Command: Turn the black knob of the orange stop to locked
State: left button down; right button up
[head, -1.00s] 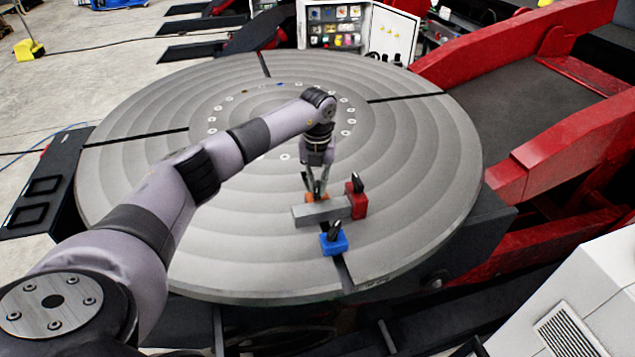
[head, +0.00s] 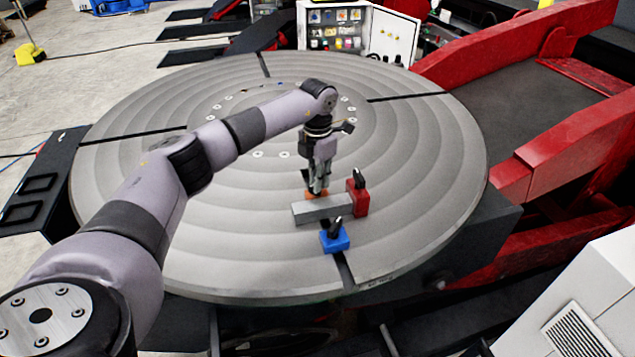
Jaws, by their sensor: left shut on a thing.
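The orange stop (head: 309,194) sits on the round grey table behind a grey metal bar, mostly hidden by my left gripper and the bar. My left gripper (head: 316,189) points down right above the orange stop. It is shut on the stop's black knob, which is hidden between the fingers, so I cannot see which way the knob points. My right gripper is not in view.
The grey bar (head: 318,210) lies in front of the orange stop. A red stop (head: 358,201) with a black knob stands at its right end, a blue stop (head: 335,241) with a black knob in front. The round table (head: 230,235) is otherwise clear.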

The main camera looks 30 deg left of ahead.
pick_arm(q)
jog(key=m+b, duration=0.1)
jog(key=m, duration=0.4)
dwell(0.5)
jog(key=c, duration=1.6)
grip_release()
jog(key=shift+r, duration=0.15)
notch_tip(320, 180, up, 12)
jog(key=shift+f, duration=0.2)
